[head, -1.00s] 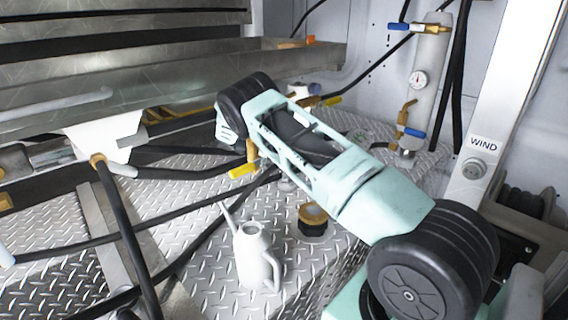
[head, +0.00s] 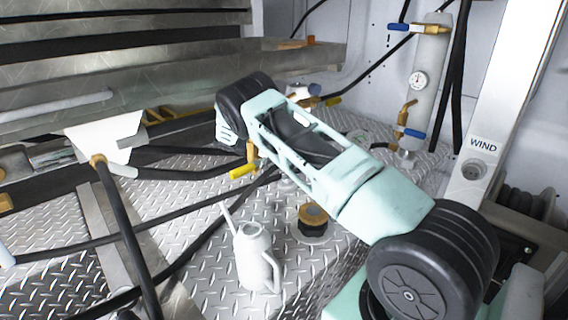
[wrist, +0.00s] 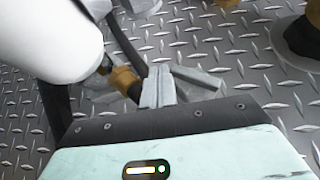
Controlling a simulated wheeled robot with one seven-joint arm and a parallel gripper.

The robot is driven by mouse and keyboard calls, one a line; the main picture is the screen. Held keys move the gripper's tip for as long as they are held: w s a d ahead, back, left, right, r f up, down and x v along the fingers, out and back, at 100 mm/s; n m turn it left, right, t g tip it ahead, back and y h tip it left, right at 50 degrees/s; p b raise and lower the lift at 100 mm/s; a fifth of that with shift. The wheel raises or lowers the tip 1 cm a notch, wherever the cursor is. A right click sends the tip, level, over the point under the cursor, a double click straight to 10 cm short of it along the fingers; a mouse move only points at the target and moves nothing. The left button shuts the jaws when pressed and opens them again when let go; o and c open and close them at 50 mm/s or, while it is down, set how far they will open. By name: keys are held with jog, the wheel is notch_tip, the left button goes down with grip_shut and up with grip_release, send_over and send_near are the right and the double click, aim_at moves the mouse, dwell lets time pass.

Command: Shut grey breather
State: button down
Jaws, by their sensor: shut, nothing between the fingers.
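In the wrist view, a grey bar-shaped handle (wrist: 198,79) lies just right of my gripper's fingertips, slanting down to the right. I take it for the grey breather's lever, and cannot tell whether it touches the fingers. A brass fitting (wrist: 124,82) with a dark end sits just left of the fingers, partly behind a white rounded body (wrist: 52,38). My gripper (wrist: 158,76) is shut and empty, its two grey fingers together, pointing at the diamond-plate floor. In the head view my arm hides the fingers, and I cannot make out the grey handle.
A white watering can (head: 254,258) and a brass-topped black cap (head: 313,222) stand on the plate floor. A yellow-handled valve (head: 243,170) is close to my wrist. Black hoses (head: 135,245) cross at left. A metal tray (head: 180,75) overhangs behind. A gauge cylinder (head: 425,85) stands at the back right.

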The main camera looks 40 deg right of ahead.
jog(key=shift+s+a+p, duration=0.25)
jog(key=shift+s+p, duration=0.2)
jog(key=shift+s, duration=0.1)
jog(key=shift+a, duration=0.1)
jog(key=shift+a+f, duration=0.1)
jog(key=shift+w+a, duration=0.25)
jog(key=shift+w, duration=0.05)
jog(key=b+v, duration=0.3)
jog(key=v, duration=1.3)
jog(key=shift+d+r, duration=0.25)
jog(key=shift+r, duration=0.1)
jog(key=shift+w, duration=0.1)
